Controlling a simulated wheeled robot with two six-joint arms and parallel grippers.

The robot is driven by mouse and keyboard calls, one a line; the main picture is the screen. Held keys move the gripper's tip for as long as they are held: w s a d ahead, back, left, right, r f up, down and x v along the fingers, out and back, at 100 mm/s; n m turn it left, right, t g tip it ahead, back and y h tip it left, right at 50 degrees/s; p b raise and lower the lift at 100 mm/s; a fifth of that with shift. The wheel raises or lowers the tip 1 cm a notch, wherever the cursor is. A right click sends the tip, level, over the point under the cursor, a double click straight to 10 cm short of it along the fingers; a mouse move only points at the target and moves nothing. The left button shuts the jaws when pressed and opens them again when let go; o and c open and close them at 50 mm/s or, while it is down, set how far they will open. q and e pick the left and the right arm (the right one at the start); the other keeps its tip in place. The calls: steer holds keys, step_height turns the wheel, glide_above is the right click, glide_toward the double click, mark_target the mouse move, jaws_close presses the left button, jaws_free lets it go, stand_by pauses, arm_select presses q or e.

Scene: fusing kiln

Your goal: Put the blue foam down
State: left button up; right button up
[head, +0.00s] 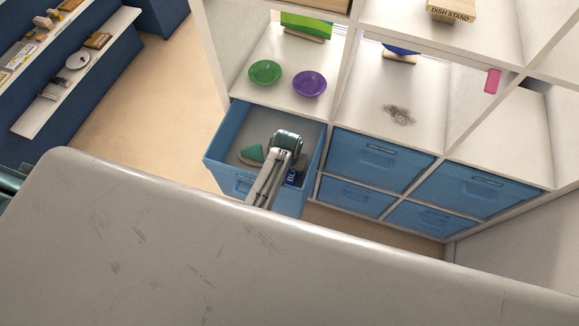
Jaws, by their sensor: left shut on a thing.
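The blue foam (291,178) shows as a small dark blue piece with pale lettering, partly hidden behind my left arm. My left gripper (292,168) is inside the pulled-out blue drawer (229,133) and is shut on the blue foam. My wrist and forearm cover most of the gripper, so its fingertips are hard to see. I cannot tell whether the foam touches the drawer floor. A green wedge-shaped piece (252,153) lies in the drawer to the left of my wrist. My right gripper is not in view.
A green plate (265,73) and a purple plate (309,84) lie on the shelf above the drawer. Several closed blue drawers (379,159) sit to the right. A dark smudge (397,114) marks the middle shelf. A scratched pale surface (200,260) fills the foreground.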

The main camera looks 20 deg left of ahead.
arm_select(q)
steer(key=shift+s+f, duration=0.25)
steer(key=shift+f, duration=0.25)
steer(key=o, duration=1)
steer(key=shift+s+f, duration=0.1)
steer(key=shift+r, duration=0.5)
step_height(320, 180, up, 12)
steer(key=p, duration=1.3)
steer(key=shift+s+r+p, duration=0.2)
steer(key=shift+s+p, duration=0.15)
steer(key=shift+p, duration=0.05)
